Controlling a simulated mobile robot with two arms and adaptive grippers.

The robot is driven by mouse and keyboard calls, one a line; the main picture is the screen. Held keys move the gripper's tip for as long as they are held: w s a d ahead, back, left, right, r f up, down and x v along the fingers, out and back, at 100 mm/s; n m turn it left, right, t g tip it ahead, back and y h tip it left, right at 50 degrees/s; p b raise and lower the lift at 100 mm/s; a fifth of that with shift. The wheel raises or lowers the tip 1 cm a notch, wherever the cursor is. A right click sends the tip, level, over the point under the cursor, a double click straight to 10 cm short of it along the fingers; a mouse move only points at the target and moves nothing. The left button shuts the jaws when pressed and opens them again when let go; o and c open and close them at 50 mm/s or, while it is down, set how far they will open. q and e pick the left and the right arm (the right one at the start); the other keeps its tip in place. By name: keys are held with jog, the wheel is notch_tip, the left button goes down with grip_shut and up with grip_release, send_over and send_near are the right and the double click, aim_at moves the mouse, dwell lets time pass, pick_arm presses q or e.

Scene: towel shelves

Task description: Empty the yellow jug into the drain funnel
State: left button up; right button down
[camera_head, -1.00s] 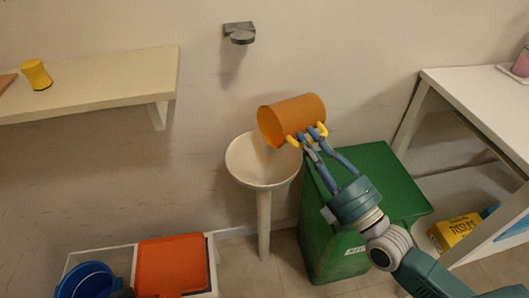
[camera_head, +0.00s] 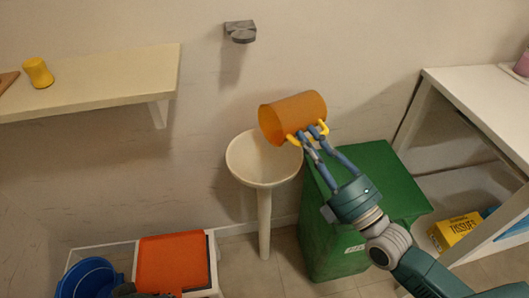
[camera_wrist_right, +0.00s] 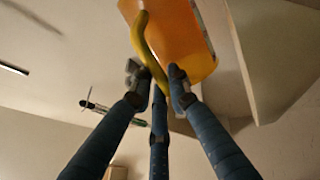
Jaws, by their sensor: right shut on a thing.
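The yellow jug (camera_head: 293,115), orange-yellow in this light, lies tipped onto its side in the air. Its mouth faces left, slightly downward, above the right part of the drain funnel (camera_head: 250,173). The funnel is a cream bowl on a thin post by the wall. My right gripper (camera_head: 308,137) is shut on the jug's yellow handle from below right. The right wrist view shows the fingers (camera_wrist_right: 158,85) around the handle, with the jug (camera_wrist_right: 185,45) beyond. No liquid stream is visible. The jug's inside is mostly hidden. My left gripper is not clearly seen.
A green bin (camera_head: 375,185) stands right of the funnel, below my right arm. A shelf (camera_head: 100,85) with a yellow object (camera_head: 38,72) is at left. A white table (camera_head: 480,100) is at right. A blue bucket (camera_head: 90,278) and orange panel (camera_head: 172,262) are at lower left.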

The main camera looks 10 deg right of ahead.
aim_at(326, 134)
jog(key=shift+w+d+f+m+b, duration=0.1)
jog(key=shift+d+f+m+b, duration=0.25)
jog(key=shift+b, duration=0.4)
jog(key=d+m+h+b, duration=0.1)
jog(key=w+d+m+b, duration=0.1)
jog(key=m, duration=0.1)
jog(key=d+f+m+t+h+b, duration=0.1)
jog(key=d, duration=0.1)
jog(key=shift+w+d+h, duration=0.1)
jog(key=shift+w+h, duration=0.2)
jog(key=shift+m, duration=0.25)
pick_arm(q)
jog(key=w+d+r+t+h, duration=0.1)
jog(key=w+d+r+t, duration=0.1)
jog(key=w, duration=0.5)
jog(key=w+d+r+t+h, duration=0.1)
jog(key=w+d+r+t, duration=0.2)
jog(key=w, duration=0.5)
jog(key=r+t, duration=0.1)
jog(key=t, duration=0.1)
jog(key=shift+w+r+t, duration=0.15)
jog(key=shift+r+t, duration=0.25)
pick_arm(e)
jog(key=shift+d+r, duration=0.1)
jog(key=shift+r, duration=0.05)
